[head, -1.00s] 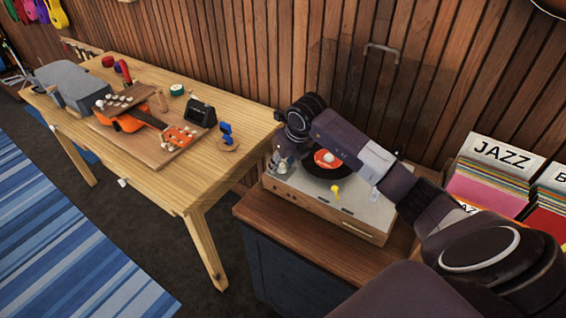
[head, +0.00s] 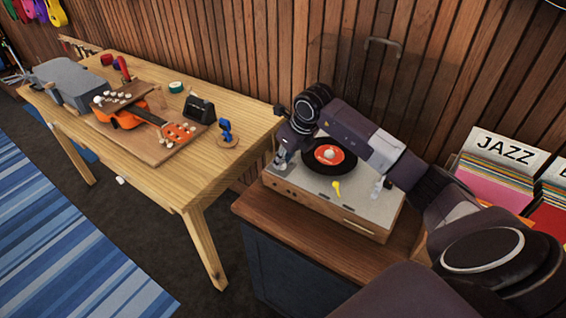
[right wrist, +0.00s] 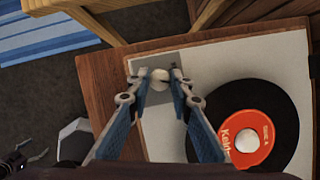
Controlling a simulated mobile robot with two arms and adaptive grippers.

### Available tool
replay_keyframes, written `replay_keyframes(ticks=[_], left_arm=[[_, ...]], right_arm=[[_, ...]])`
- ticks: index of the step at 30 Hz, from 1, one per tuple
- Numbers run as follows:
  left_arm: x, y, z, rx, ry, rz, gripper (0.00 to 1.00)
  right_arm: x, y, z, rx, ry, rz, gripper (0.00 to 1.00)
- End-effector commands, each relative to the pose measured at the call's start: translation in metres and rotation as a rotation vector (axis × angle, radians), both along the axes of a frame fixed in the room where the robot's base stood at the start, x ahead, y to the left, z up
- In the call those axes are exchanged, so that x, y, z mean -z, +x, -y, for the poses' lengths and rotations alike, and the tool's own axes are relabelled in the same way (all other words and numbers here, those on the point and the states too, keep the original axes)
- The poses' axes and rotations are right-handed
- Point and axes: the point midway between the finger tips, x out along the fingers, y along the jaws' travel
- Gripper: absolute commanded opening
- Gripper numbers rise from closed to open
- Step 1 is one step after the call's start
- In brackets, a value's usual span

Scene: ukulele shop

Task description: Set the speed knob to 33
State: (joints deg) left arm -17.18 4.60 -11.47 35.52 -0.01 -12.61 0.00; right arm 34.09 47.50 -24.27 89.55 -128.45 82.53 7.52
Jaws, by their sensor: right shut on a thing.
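The turntable (head: 305,187) has a light top and a wooden front, and it stands on a brown cabinet. A black record (head: 322,168) with a red label lies on it; the record also shows in the right wrist view (right wrist: 278,100). My right gripper (head: 281,160) is low over the turntable's left corner. In the right wrist view my right gripper (right wrist: 155,76) is shut on a small pale knob (right wrist: 158,77), taken as the speed knob, on a grey plate. The fingers hide its sides, and I can read no speed marks. My left gripper is not recognisable in these views.
A yellow-headed piece (head: 336,186) and a pale upright piece (head: 376,188) stand on the turntable's right part. Record crates (head: 497,160) are to the right. A wooden workbench (head: 205,175) with an orange ukulele (head: 128,121) is at left. The plank wall is behind.

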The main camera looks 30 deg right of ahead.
Motion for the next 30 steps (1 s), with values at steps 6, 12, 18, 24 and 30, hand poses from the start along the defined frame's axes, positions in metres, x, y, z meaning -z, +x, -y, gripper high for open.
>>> replay_keyframes(ticks=[6, 12, 18, 24, 30], left_arm=[[0.024, 0.0, 0.0, 0.0, 0.0, 0.0, 0.79], [0.037, 0.0, 0.0, 0.0, 0.0, 0.0, 0.79], [0.048, 0.0, 0.0, 0.0, 0.0, 0.0, 0.79], [0.056, 0.0, 0.0, 0.0, 0.0, 0.0, 0.79], [0.062, 0.0, 0.0, 0.0, 0.0, 0.0, 0.79]], right_arm=[[0.003, 0.001, 0.004, -0.196, -0.002, 0.004, 0.0], [0.002, 0.002, 0.004, -0.385, 0.0, 0.003, 0.0], [0.001, 0.003, 0.005, -0.573, 0.0, 0.004, 0.0], [0.001, 0.004, 0.005, -0.75, 0.001, 0.003, 0.0], [0.0, 0.005, 0.005, -0.889, 0.0, 0.004, 0.0]])
